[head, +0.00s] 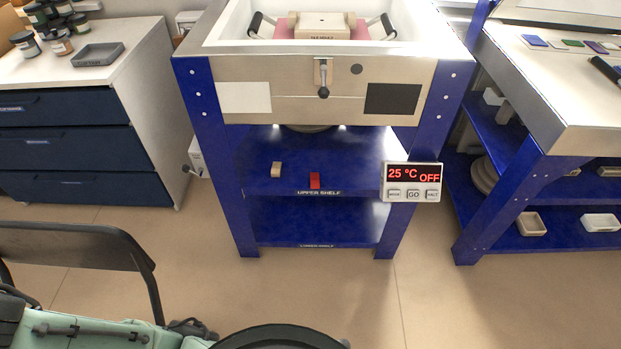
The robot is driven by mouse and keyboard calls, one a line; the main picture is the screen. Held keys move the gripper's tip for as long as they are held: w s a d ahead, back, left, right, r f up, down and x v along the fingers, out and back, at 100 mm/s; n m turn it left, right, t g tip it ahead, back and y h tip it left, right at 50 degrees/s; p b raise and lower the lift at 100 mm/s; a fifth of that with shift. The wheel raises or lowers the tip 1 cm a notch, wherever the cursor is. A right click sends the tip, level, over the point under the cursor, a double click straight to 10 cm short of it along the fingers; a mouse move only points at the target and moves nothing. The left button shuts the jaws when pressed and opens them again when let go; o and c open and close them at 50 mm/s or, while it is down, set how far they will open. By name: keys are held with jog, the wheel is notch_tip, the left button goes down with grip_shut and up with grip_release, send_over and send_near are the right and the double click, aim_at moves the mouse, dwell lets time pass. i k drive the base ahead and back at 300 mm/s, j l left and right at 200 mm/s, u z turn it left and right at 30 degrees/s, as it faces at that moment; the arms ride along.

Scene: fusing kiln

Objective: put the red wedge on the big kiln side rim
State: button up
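A small red block (315,180), which I take as the red wedge, stands on the blue upper shelf (350,172) under the big kiln, just behind the "UPPER SHELF" label. Its exact shape is too small to tell. The big kiln (290,68) is a metal-fronted box on blue legs with an open, white-lined top. Its side rims run along the left (205,30) and the right (442,35), and the visible parts look bare. My gripper is not in view.
A beige block (277,169) stands left of the red one. A controller (411,182) reading 25 °C OFF hangs at the right leg. A labelled block (322,24) sits inside the kiln. A drawer cabinet (60,145) is left, a workbench (555,95) right.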

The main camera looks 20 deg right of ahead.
aim_at(441, 36)
jog(key=l+u, duration=0.1)
jog(key=l, duration=0.3)
jog(key=k+l+u, duration=0.1)
jog(key=l, duration=0.25)
jog(key=k+l, duration=0.1)
jog(key=l, duration=0.3)
jog(key=k+l+u, duration=0.15)
jog(key=l, duration=0.25)
jog(key=l+u, duration=0.1)
jog(key=l, duration=0.25)
jog(key=k+l+u, duration=0.1)
jog(key=l, duration=0.25)
jog(key=k+l+u, duration=0.1)
jog(key=l, duration=0.3)
jog(key=k+l, duration=0.1)
jog(key=l, duration=0.3)
jog(key=i+l, duration=0.7)
jog(key=l+u, duration=0.05)
